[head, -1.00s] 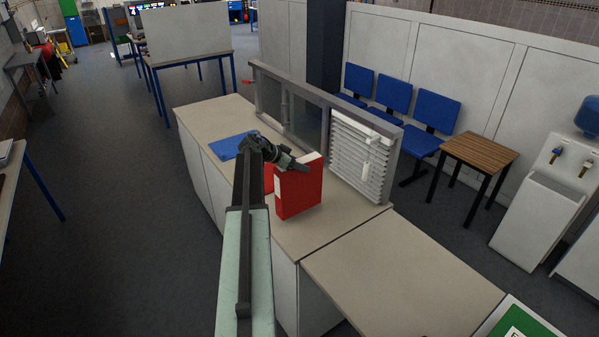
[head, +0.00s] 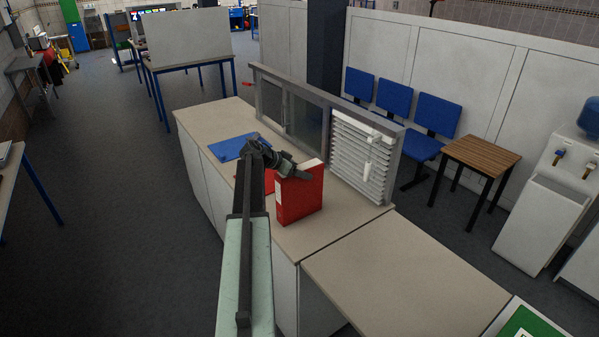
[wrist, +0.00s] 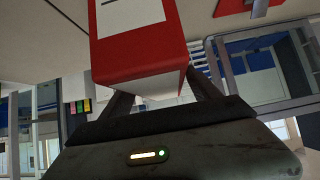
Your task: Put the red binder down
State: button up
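The red binder (head: 300,198) is upright with a white label on its spine, at the counter (head: 350,235), in front of the window frame. My gripper (head: 301,172) is shut on its upper part. In the wrist view the binder (wrist: 140,60) fills the upper middle, between the two fingers (wrist: 160,98). I cannot tell whether its bottom edge touches the counter or hangs just above it.
A blue clipboard (head: 232,147) lies on the counter left of the binder. Another red item (head: 269,181) shows partly behind my arm. The grey window frame with a white blind (head: 362,155) stands close behind the binder.

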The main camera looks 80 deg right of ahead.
jog(key=shift+r, duration=0.25)
notch_tip(320, 180, up, 7)
jog(key=p, duration=0.7)
send_over(278, 176)
jog(key=shift+s+d+f, duration=0.15)
jog(key=shift+s+d, duration=0.2)
jog(key=shift+s, duration=0.1)
jog(key=shift+w+a+r+p, duration=0.25)
jog(key=shift+w+a+p, duration=0.1)
jog(key=shift+w+a, duration=0.05)
jog(key=shift+f, duration=0.1)
